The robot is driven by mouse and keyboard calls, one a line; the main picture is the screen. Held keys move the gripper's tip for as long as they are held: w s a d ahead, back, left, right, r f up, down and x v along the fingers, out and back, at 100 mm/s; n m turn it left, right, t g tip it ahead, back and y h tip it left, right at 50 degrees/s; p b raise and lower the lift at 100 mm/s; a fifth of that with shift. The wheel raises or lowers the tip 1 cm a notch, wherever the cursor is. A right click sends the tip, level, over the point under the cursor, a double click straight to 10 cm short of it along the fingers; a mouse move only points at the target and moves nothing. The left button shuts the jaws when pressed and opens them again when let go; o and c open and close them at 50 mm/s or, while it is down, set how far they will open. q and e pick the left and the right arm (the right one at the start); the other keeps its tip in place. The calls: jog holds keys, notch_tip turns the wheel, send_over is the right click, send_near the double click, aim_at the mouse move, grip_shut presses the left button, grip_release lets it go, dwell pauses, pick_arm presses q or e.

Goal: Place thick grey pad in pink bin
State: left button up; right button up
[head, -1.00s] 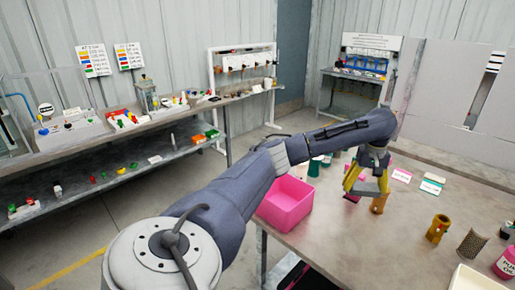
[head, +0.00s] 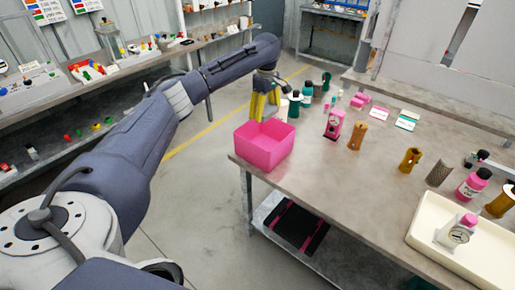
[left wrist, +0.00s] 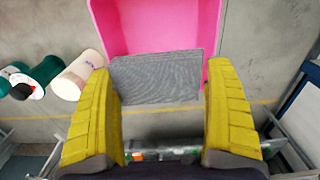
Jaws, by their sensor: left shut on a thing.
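The pink bin (head: 264,146) is an open box at the table's near left corner. In the left wrist view it shows at the top (left wrist: 157,25). My left gripper (head: 264,106) has yellow fingers and hangs at the bin's far side, its tips partly hidden by the bin. In the left wrist view, my left gripper (left wrist: 160,82) is shut on the thick grey pad (left wrist: 157,80), a flat ribbed block spanning the fingertips. The pad overlaps the bin's edge in that view; its height over the bin is unclear. I cannot make out the pad in the head view. My right gripper is out of view.
White and green bottles (head: 295,104) stand on the table just right of the bin. A pink device (head: 334,124) and a brown cylinder (head: 357,136) stand farther right. A cream tray (head: 440,262) lies at the front right. Bare floor lies left of the bin.

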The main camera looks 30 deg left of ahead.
aim_at(264, 147)
pick_arm(q)
notch_tip(264, 147, down, 19)
jog(key=shift+r, duration=0.2)
dwell(0.5)
jog(key=shift+f, duration=0.1)
jog(key=o, duration=0.7)
notch_tip(264, 147, up, 12)
jog(key=shift+r, duration=0.15)
dwell(0.3)
dwell(0.4)
